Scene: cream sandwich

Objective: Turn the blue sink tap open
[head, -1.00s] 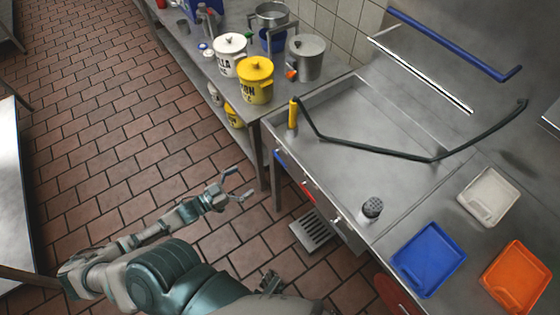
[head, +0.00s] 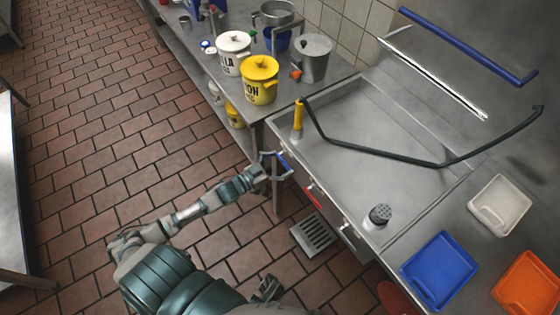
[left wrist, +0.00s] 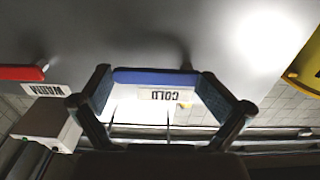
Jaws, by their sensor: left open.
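The blue tap handle (head: 285,162) sits on the front face of the sink counter. In the left wrist view the blue handle (left wrist: 155,77) lies straight ahead, above an upside-down COLD label (left wrist: 165,95). My left gripper (head: 276,164) is at the counter front in the head view. It is open, with its fingers (left wrist: 158,102) on either side of the blue handle; I cannot tell whether they touch it. Nothing else is between them.
A red tap handle (left wrist: 22,73) with a WARM label is beside the blue one. The sink basin (head: 370,150) is above. A table leg stands close by the gripper. Pots, including a yellow one (head: 259,80), stand on the left table.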

